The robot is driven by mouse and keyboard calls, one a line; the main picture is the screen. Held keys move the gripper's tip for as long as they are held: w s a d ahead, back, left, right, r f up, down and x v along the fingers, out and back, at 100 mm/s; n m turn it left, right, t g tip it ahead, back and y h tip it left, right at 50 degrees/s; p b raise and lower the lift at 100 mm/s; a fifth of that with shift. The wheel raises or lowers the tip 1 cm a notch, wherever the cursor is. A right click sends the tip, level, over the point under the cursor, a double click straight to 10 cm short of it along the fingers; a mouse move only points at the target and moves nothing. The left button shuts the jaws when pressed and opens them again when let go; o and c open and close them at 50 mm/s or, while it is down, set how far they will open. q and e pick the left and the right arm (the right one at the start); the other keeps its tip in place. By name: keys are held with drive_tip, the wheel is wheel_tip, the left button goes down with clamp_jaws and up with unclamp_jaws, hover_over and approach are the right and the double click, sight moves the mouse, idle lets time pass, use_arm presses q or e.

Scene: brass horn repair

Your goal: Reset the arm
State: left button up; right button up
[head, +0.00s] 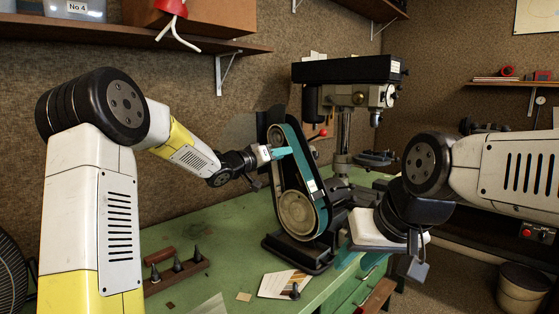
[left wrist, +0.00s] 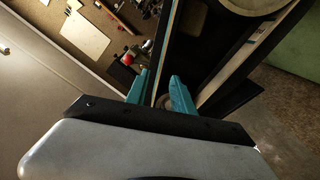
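My left gripper (head: 290,152) has teal fingers and is beside the upper part of the belt sander (head: 312,198) on the green bench. In the left wrist view its two fingers (left wrist: 160,82) stand apart with nothing clearly held between them, and the sander (left wrist: 215,60) fills the space beyond. I cannot tell whether the fingers touch the sander. My right gripper (head: 358,260) points down at the bench's right front edge. Its teal fingertips show apart below the white hand, partly hidden, and appear empty.
A drill press (head: 345,95) stands behind the sander. On the green bench (head: 215,245) are a wooden block with dark cones (head: 177,268) and a card (head: 284,284). A shelf (head: 140,38) hangs above left. A bin (head: 522,288) stands at lower right. The bench's left middle is clear.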

use_arm(q)
drive_tip(key=s+a+n+y, duration=0.3)
drive_tip(key=s+a+y, duration=0.8)
drive_tip(key=s+a, duration=0.6)
drive_tip(key=s+f+g, duration=0.3)
drive_tip(key=s+f, duration=0.1)
drive_tip(key=s, duration=0.8)
drive_tip(key=s+d+f+g, duration=0.1)
drive_tip(key=s+f+g, duration=0.2)
drive_tip(key=s, duration=1)
wheel_tip(320, 180, down, 2)
drive_tip(key=shift+m+h, duration=0.3)
drive_tip(key=shift+m, duration=0.1)
drive_tip(key=shift+s, duration=0.1)
